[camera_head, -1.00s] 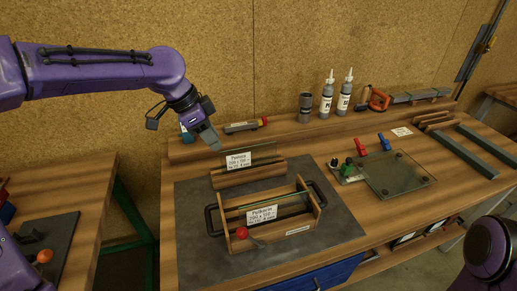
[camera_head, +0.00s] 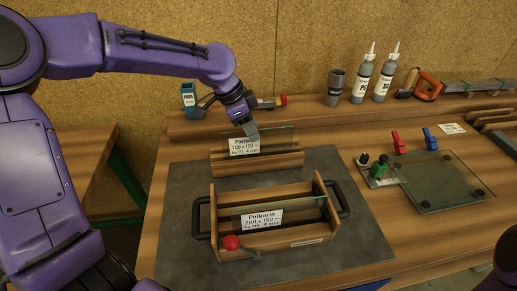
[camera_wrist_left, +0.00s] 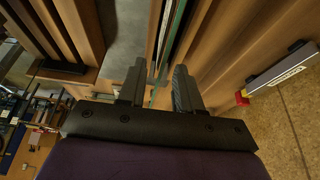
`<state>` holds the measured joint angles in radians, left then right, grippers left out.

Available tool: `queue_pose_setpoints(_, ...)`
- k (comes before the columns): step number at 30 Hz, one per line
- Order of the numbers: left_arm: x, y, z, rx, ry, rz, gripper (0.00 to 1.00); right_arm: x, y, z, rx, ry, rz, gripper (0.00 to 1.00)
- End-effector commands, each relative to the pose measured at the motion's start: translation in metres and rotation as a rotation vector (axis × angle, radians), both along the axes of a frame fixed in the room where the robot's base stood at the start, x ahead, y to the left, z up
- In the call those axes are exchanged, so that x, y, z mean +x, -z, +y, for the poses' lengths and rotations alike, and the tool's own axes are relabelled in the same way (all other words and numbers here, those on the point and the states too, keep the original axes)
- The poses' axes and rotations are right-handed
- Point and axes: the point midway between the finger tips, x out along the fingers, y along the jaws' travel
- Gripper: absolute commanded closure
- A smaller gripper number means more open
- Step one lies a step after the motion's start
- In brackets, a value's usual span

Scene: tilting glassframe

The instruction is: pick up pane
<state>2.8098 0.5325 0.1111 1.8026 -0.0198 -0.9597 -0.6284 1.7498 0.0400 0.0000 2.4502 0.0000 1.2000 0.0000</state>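A clear glass pane (camera_head: 278,140) with a white label stands upright in a slotted wooden block at the back of the grey mat. A second pane (camera_head: 305,203), labelled Pelkorin, stands in a wooden carrier (camera_head: 290,238) with black handles and a red knob. My left gripper (camera_head: 251,134) is at the top edge of the back pane. In the left wrist view its two fingers (camera_wrist_left: 159,88) are apart, with a greenish glass edge (camera_wrist_left: 173,40) running between them and gaps beside it. My right gripper is outside the views.
To the right lie a glass plate (camera_head: 441,181) with dark pads, a red clamp (camera_head: 398,142) and a blue clamp (camera_head: 430,139). Bottles (camera_head: 362,80) and a grey can (camera_head: 335,88) stand on the rear ledge. The mat (camera_head: 180,245) is bare around the carrier.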

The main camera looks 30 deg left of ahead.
Motion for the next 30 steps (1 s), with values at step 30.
queue_pose_setpoints(30,0.015,0.042,-0.02,0.0,0.001,-0.002,1.0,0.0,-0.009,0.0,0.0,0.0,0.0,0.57)
